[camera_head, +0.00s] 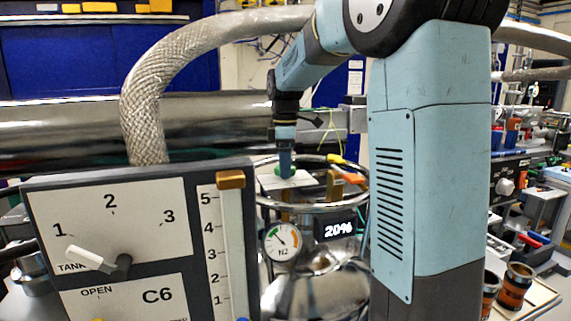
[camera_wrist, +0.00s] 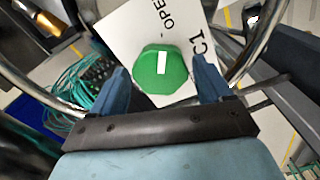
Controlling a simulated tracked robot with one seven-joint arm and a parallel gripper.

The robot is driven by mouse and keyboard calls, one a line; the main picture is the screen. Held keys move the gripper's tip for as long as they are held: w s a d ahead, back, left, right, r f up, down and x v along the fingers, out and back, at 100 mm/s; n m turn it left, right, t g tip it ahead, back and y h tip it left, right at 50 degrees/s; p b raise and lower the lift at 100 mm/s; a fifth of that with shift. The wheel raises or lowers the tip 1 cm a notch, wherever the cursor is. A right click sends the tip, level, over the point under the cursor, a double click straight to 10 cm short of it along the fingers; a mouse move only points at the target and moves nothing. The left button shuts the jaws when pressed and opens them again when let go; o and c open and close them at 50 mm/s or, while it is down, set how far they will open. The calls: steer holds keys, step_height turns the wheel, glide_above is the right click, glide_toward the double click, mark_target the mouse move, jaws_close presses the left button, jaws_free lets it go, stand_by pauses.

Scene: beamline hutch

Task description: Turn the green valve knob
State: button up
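The green valve knob (camera_wrist: 160,70) is a rounded faceted cap with a white bar mark, set on a white plate (camera_wrist: 118,28) lettered "OPEN" and "C1". My gripper (camera_wrist: 160,80) is open in the wrist view, with one blue finger on each side of the knob. Gaps show between the fingers and the knob, and I cannot tell their height relative to it. In the head view my gripper (camera_head: 286,166) points down over the plate (camera_head: 290,181), and only a bit of the green knob (camera_head: 279,171) shows beside it.
A metal ring rail (camera_head: 318,207) surrounds the plate, with a N2 gauge (camera_head: 282,242) and a "20%" display (camera_head: 336,229) below. A panel marked C6 (camera_head: 157,296) with a tank selector and slider stands in front at left. A braided hose (camera_head: 143,115) arches behind.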

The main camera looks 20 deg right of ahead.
steer(key=c, duration=0.8)
steer(key=shift+m, duration=0.5)
steer(key=m, duration=0.3)
steer(key=shift+m, duration=0.4)
steer(key=m, duration=1.1)
steer(key=shift+r+m, duration=0.1)
steer(key=shift+m, duration=0.3)
steer(key=m, duration=0.6)
steer(key=shift+m, duration=0.4)
